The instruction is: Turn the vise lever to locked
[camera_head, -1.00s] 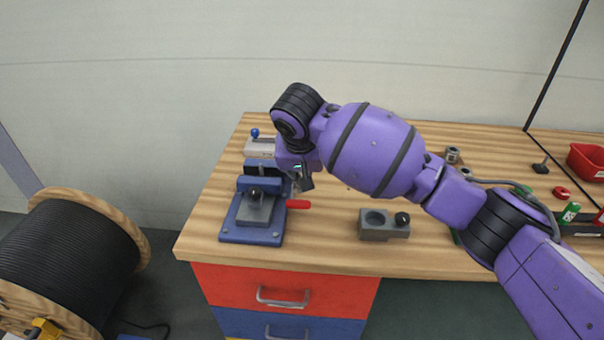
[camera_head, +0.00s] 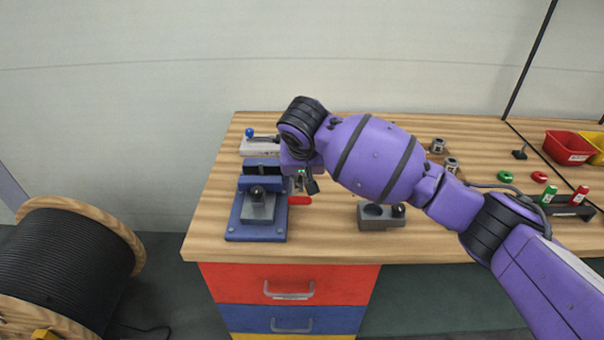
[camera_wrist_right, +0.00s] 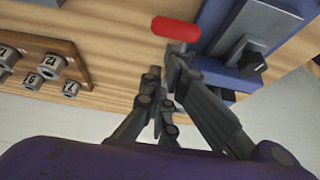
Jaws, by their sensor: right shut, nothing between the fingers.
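The blue vise (camera_head: 257,215) stands on the left part of the wooden bench, with a grey block and a black knob on it. Its lever has a red handle (camera_head: 299,200) that points to the right from the vise's right side. In the right wrist view the red handle (camera_wrist_right: 176,28) lies just beyond the fingertips. My right gripper (camera_head: 308,183) is shut and empty, just above and behind the red handle in the head view. In the right wrist view its fingers (camera_wrist_right: 163,75) are close together; whether they touch the handle I cannot tell. My left gripper is not in view.
A grey holder (camera_head: 378,222) with a hole and black knob stands right of the vise. A pale device with a blue-knobbed lever (camera_head: 250,132) is behind it. A wooden rack (camera_wrist_right: 45,55) holds numbered metal parts.

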